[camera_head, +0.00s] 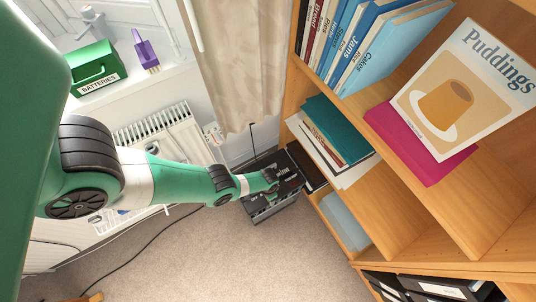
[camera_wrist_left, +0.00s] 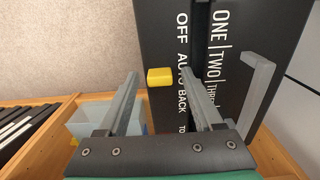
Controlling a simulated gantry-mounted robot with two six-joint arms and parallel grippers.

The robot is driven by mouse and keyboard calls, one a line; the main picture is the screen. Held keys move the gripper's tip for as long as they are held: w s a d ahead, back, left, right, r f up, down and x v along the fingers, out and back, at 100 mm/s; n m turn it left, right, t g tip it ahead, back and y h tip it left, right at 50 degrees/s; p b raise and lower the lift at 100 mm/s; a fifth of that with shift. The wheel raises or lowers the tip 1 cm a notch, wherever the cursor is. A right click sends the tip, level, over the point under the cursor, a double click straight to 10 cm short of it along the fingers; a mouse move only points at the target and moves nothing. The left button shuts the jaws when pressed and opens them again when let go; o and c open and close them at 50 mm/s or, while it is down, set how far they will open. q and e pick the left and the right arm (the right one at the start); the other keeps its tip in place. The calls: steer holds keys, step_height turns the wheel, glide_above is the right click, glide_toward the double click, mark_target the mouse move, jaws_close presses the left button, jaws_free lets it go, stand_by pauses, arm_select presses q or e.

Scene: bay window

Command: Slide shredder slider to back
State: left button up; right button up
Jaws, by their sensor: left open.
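The shredder is a dark box (camera_head: 272,211) on the carpet beside the bookcase in the head view. Its black top (camera_wrist_left: 230,40) fills the upper right of the left wrist view, with white labels reading OFF, AUTO and BACK. The yellow slider (camera_wrist_left: 160,76) stands beside the labels near AUTO and BACK; I cannot tell which one it lines up with. My left gripper (camera_wrist_left: 160,72) is open, with the slider showing between its two fingers; contact is not clear. In the head view my left gripper (camera_head: 282,178) is over the shredder top and covers part of it. My right gripper is not in view.
A wooden bookcase (camera_head: 405,165) with books stands close on the right of the shredder. A radiator (camera_head: 165,135) and a curtain (camera_head: 235,65) are behind. A green batteries box (camera_head: 94,66) and a purple object (camera_head: 146,52) sit on the sill. Carpet in front is mostly clear, with a cable.

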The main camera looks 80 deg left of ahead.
arm_select(q)
jaws_close()
stand_by(1.4)
